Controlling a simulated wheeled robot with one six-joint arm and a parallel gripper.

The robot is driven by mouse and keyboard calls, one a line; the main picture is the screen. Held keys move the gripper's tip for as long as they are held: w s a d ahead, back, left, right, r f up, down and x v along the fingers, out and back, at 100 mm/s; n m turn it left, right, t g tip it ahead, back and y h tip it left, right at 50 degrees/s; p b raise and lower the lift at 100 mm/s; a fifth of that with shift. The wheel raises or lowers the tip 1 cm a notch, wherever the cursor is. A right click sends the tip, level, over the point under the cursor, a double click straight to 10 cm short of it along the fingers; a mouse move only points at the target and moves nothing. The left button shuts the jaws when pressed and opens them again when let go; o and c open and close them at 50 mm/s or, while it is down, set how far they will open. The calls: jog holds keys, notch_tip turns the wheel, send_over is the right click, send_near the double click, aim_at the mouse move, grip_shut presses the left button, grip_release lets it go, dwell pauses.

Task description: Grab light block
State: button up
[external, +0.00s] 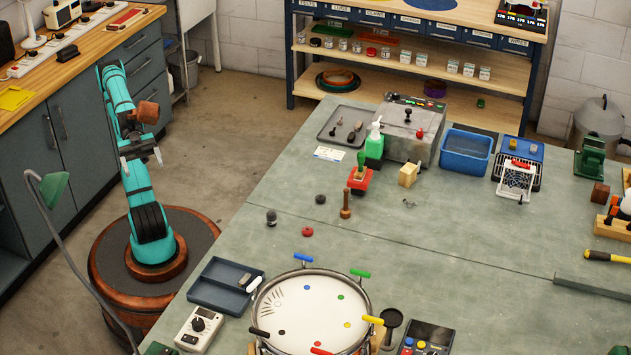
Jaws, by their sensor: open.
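A light wooden block (408,175) stands on the green-grey bench top, just right of a red-based tool with a green handle (360,176) and in front of a grey metal box (411,140). It looks pale yellow, with a small knob or peg at its upper right. My gripper (142,160) is at the left, over the floor beside the bench, far from the block. Its two fingers are apart, point downward, and nothing shows between them.
A drum (311,305) with coloured pegs is at the front of the bench. A brown wooden peg (346,205), a green bottle (375,142) and a blue bin (466,152) stand around the block. The bench middle (450,250) is clear. A darker block (600,193) is at the right.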

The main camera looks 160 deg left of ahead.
jog(key=w+a+r+n+g+y, duration=0.1)
jog(key=w+a+r+g+y, duration=0.15)
jog(key=w+a+r, duration=0.45)
jog(key=w+a+r+n+g+y, duration=0.1)
jog(key=w+a+r+g, duration=0.15)
jog(key=w+a, duration=0.75)
jog(key=w+a+n+g, duration=0.1)
jog(key=w+a+g, duration=0.2)
jog(key=a, duration=0.9)
jog(key=w+a+g, duration=0.3)
jog(key=w+a, duration=0.1)
jog(key=a, duration=0.8)
jog(key=n+g+h, duration=0.3)
jog(key=g+h, duration=0.1)
jog(key=g, duration=0.2)
send_over(408, 167)
notch_tip(408, 167, down, 18)
jog(key=f, duration=1.1)
jog(key=shift+w+d, duration=0.15)
jog(key=shift+d, duration=0.2)
jog(key=shift+a+f, duration=0.15)
jog(key=shift+f, duration=1.2)
jog(key=shift+a+f, duration=0.1)
jog(key=shift+f, duration=1.25)
jog(key=c, duration=1.1)
